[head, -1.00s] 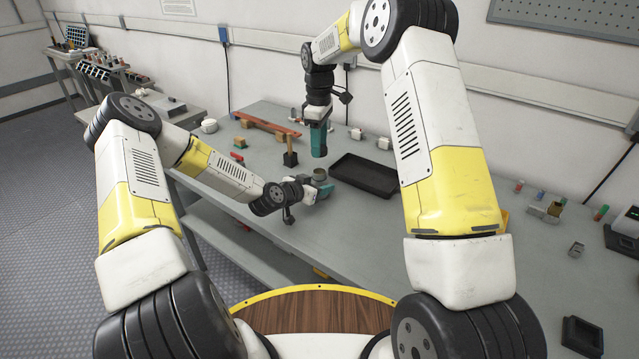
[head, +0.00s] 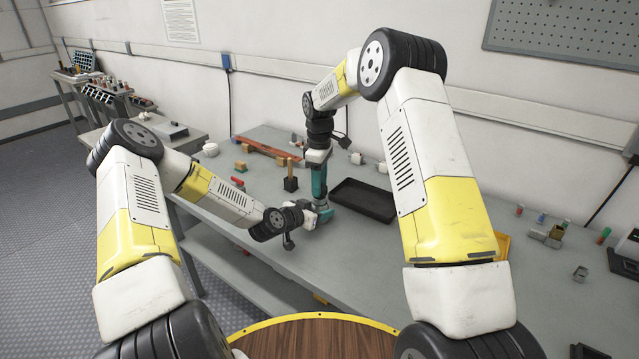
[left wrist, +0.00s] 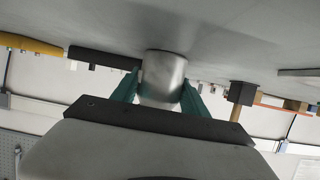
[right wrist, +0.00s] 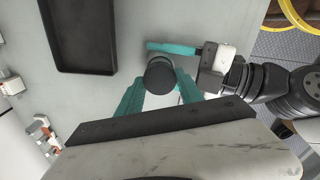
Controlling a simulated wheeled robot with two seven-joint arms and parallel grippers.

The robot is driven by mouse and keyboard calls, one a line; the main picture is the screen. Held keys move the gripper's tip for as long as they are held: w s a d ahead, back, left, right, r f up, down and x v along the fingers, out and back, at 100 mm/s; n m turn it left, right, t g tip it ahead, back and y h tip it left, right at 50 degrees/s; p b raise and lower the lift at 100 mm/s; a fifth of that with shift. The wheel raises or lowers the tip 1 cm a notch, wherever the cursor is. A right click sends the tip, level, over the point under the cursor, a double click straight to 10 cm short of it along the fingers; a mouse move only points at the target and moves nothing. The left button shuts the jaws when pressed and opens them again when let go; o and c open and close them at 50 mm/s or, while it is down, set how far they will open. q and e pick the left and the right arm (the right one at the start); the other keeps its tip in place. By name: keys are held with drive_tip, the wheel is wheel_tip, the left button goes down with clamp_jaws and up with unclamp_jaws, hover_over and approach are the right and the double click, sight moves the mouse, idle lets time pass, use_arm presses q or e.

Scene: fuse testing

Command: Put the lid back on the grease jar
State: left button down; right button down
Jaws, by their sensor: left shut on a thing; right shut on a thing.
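The grease jar is a metallic cylinder (left wrist: 163,76) between the teal fingers of my left gripper (left wrist: 158,98) in the left wrist view. My left gripper is shut on it, close to the bench top. In the right wrist view a dark round lid (right wrist: 160,74) sits between the fingertips of my right gripper (right wrist: 158,88), which is shut on it. In the head view the right gripper (head: 320,193) points down directly over the left gripper (head: 322,214). The lid is above the jar, hiding its mouth; whether they touch I cannot tell.
A black tray (head: 364,201) lies on the bench just right of the grippers. A dark block with a wooden handle (head: 291,184) stands behind to the left. A reddish rail (head: 268,146) lies at the back. The bench front is mostly clear.

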sight(320, 208)
drive_tip(key=shift+f, duration=0.7)
drive_tip(key=shift+f, duration=0.6)
